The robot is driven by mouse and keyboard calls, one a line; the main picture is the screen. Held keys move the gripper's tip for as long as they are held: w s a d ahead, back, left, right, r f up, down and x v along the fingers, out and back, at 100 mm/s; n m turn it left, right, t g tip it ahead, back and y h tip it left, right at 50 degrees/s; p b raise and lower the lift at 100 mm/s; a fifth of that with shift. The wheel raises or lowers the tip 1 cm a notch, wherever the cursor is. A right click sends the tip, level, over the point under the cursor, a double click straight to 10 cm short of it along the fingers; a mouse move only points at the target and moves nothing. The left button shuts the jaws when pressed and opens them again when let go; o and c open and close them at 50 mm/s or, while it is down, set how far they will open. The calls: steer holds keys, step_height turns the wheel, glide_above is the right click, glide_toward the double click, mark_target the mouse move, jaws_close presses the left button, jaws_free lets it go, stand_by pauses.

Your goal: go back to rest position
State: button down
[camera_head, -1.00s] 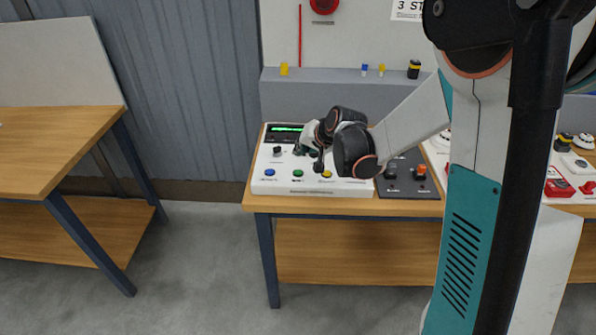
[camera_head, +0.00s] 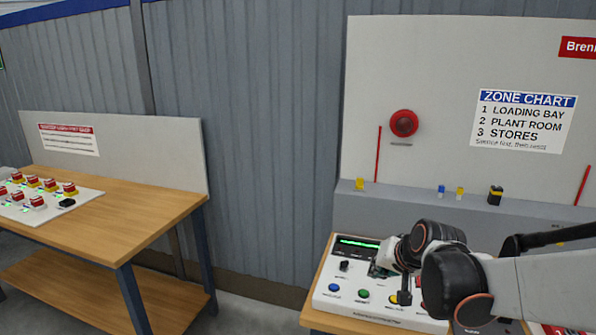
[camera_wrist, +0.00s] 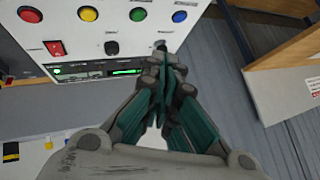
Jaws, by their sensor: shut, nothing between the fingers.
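My gripper (camera_wrist: 160,90) is shut and empty in the wrist view, its teal-padded fingers together. Its tips are close to a black knob on the white control panel (camera_wrist: 75,30); I cannot tell whether they touch it. In the head view my gripper (camera_head: 381,270) is over the left part of the white control panel (camera_head: 335,304), below its lit green display. My wrist and forearm hide the panel's right part. Blue, green, yellow and red buttons line one edge of the panel.
A wooden bench (camera_head: 125,221) at the left carries a board of red switches (camera_head: 40,207). A grey ledge (camera_head: 400,205) behind the panel holds small yellow, blue and black items. A red round bell (camera_head: 404,123) and a zone chart (camera_head: 523,120) are on the backboard. Floor shows between the benches.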

steer(key=s+r+n+g+h, duration=0.1)
steer(key=s+r+n+h, duration=0.1)
steer(key=s, duration=2.3)
steer(key=shift+d+r+n, duration=0.15)
steer(key=shift+r+n, duration=0.3)
steer(key=shift+n, duration=0.45)
